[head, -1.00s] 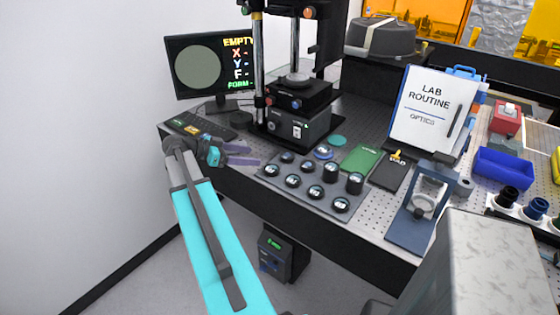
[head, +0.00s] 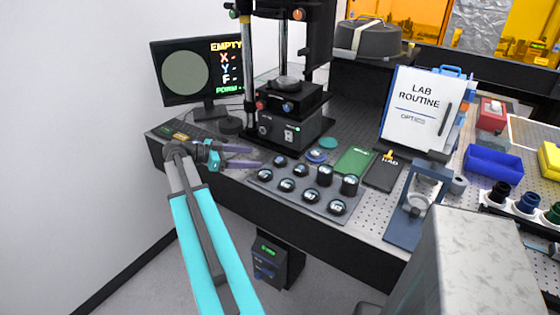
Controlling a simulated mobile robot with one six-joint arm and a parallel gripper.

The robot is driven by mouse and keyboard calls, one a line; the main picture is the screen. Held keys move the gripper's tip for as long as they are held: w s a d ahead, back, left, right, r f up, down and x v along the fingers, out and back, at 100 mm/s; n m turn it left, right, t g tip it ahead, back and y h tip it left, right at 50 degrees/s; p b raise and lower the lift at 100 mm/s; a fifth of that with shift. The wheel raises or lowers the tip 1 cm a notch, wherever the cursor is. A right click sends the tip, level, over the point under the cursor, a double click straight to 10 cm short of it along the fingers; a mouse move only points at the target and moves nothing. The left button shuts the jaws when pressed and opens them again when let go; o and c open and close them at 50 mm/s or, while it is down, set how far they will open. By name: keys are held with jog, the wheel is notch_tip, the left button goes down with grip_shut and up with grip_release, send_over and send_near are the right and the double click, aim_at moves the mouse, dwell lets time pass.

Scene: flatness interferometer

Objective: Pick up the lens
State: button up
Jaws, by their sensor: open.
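Several dark round-mounted lenses stand in rows on a grey tray (head: 322,213) at the bench's front; a front-left lens (head: 265,174) and a taller one at the right (head: 349,184) are among them. Another lens-like disc with a blue rim (head: 316,156) lies just behind the tray. Which one is the task's lens I cannot tell. My gripper (head: 245,156) has two purple fingers, apart and empty, pointing right. In the picture it is left of the tray, near the bench's front edge. Its height above the bench is unclear.
The black interferometer (head: 290,125) rises behind the tray, with a monitor (head: 190,75) to its left. A green booklet (head: 355,161), dark notebook (head: 384,172) and blue-grey stand (head: 407,225) are right of the tray. A clipboard (head: 418,108) stands behind.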

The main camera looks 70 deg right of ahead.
aim_at(277, 159)
jog(key=shift+p+x, duration=0.7)
jog(key=shift+x, duration=2.3)
jog(key=shift+p+x, duration=0.7)
jog(key=shift+x, duration=0.15)
jog(key=shift+p+x, duration=0.8)
jog(key=shift+x, duration=0.95)
jog(key=shift+a+f, duration=0.1)
jog(key=shift+f, duration=0.05)
jog(key=c, duration=1.2)
jog(key=shift+r, duration=0.2)
